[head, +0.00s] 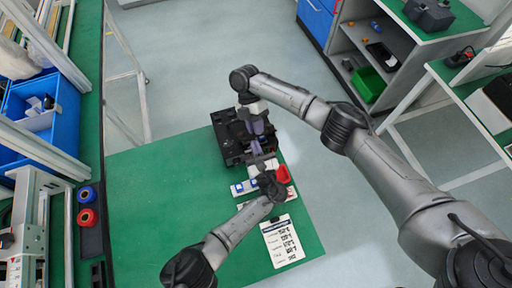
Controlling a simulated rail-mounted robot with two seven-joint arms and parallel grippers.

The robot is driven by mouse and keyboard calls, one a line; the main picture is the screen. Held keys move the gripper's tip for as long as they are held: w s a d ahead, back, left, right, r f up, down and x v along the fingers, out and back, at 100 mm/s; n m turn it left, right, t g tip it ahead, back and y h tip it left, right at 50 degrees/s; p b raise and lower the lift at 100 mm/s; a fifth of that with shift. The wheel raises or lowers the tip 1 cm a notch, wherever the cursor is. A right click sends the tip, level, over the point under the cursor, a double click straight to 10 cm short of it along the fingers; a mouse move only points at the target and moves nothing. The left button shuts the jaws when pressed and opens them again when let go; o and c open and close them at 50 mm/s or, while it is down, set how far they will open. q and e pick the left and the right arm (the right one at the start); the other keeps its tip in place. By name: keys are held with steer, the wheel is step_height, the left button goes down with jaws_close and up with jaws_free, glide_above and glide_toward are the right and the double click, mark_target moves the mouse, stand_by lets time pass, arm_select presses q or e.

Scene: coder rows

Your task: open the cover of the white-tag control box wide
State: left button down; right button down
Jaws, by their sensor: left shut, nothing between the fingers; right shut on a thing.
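A black control box (230,143) sits at the back right of the green table. My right gripper (262,140) points down at the right part of the box and is shut on what looks like its cover; the fingers hide most of the grip. How far the cover stands open is too small to tell. My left gripper (262,163) reaches in from the front, shut and empty, close to the box's front edge. Whether it touches the box cannot be told. No white tag can be made out clearly on the box.
In front of the box are white strips with blue parts (238,188) and a red piece (283,174). A printed sheet (283,241) lies at the right edge. The table's left middle (150,190) is clear.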

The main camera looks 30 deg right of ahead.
steer(key=shift+f, duration=0.1)
arm_select(q)
steer(key=shift+w+r, duration=0.35)
steer(key=shift+r, duration=0.3)
arm_select(e)
steer(key=shift+s, duration=0.1)
arm_select(q)
steer(key=shift+w+r, duration=0.15)
steer(key=shift+w, duration=0.05)
arm_select(e)
steer(key=c, duration=1.1)
jaws_free()
steer(key=shift+a, duration=0.1)
steer(key=shift+f, duration=0.1)
